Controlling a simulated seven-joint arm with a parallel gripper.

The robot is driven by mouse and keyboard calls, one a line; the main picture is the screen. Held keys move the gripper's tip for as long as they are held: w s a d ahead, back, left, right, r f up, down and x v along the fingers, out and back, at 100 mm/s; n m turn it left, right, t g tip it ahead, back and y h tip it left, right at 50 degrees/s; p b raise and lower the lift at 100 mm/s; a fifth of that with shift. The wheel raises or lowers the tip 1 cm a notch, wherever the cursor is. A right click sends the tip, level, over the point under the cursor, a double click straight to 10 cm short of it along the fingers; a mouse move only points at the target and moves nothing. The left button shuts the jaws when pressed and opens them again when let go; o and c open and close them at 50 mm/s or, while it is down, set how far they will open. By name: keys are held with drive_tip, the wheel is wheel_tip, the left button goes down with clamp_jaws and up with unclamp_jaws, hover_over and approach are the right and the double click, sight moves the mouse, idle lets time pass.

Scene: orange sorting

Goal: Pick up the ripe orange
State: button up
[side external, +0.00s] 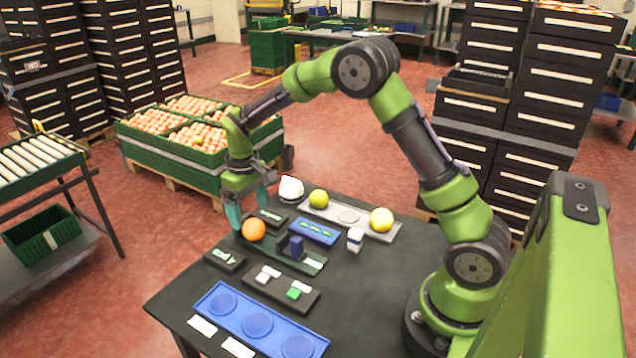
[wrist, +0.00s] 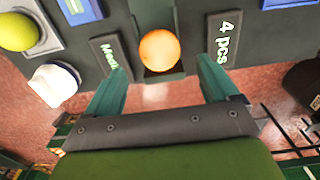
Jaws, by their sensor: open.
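The ripe orange (side external: 254,229) sits at the end of a dark green holder (side external: 283,250) on the black table. It also shows in the wrist view (wrist: 159,50), centred ahead of the fingers. My gripper (side external: 250,212) is open and empty, with its teal fingers pointing down at the table's far-left edge. In the wrist view my gripper (wrist: 160,95) has one finger on each side of the orange's line, and the orange lies just beyond the fingertips, with no contact visible. A yellow-green fruit (side external: 318,199) and a yellow fruit (side external: 381,220) rest on a grey tray (side external: 349,216).
A blue tray (side external: 258,325) with round recesses lies at the table's front. Dark label plates (side external: 225,260) flank the holder, one reading "4 pcs" (wrist: 225,40) in the wrist view. A white cap-like object (side external: 291,189) and a small white container (side external: 355,239) stand nearby. Green crates of oranges (side external: 197,143) stand behind.

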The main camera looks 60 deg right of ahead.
sight(253, 221)
drive_tip(key=f, duration=0.5)
drive_tip(key=shift+s, duration=0.3)
